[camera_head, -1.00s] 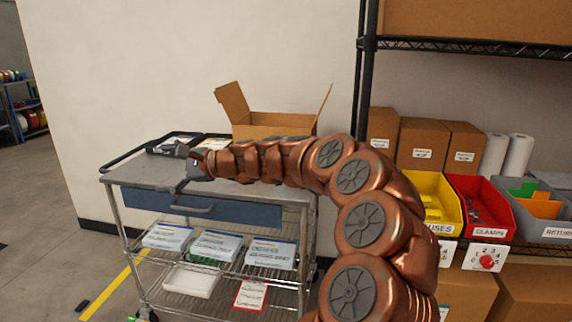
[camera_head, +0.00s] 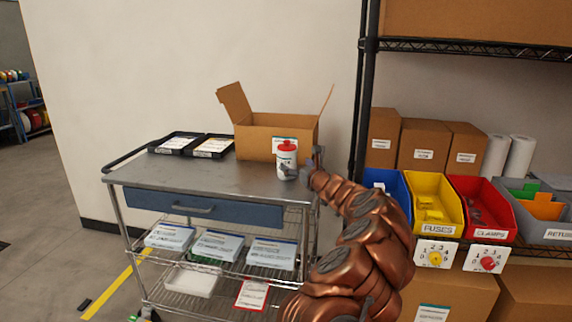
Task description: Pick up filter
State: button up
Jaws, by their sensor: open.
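The filter appears to be the white canister with a red top (camera_head: 287,160), standing upright on the cart's grey top in front of an open cardboard box. My gripper (camera_head: 312,168) is at its right side, close to it, at the end of my copper-coloured arm. The gripper is open; the fingers are small in view and partly hidden by the arm, and I cannot tell whether they touch the canister.
The cart top (camera_head: 190,176) is clear at left and centre. Two black trays (camera_head: 194,145) lie at its back left. The open cardboard box (camera_head: 262,127) stands behind the canister. Shelving with a yellow bin (camera_head: 432,205) and a red bin (camera_head: 481,208) stands at right.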

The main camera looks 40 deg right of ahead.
jog(key=shift+x, duration=1)
jog(key=shift+w+a+f, duration=0.1)
jog(key=shift+w+a, duration=0.05)
jog(key=shift+w, duration=1.35)
jog(key=shift+w+d, duration=0.25)
jog(key=shift+w, duration=0.3)
jog(key=shift+w+p, duration=0.3)
jog(key=shift+w, duration=0.15)
jog(key=shift+c, duration=0.2)
jog(key=c, duration=1.5)
jog(key=shift+c, duration=0.6)
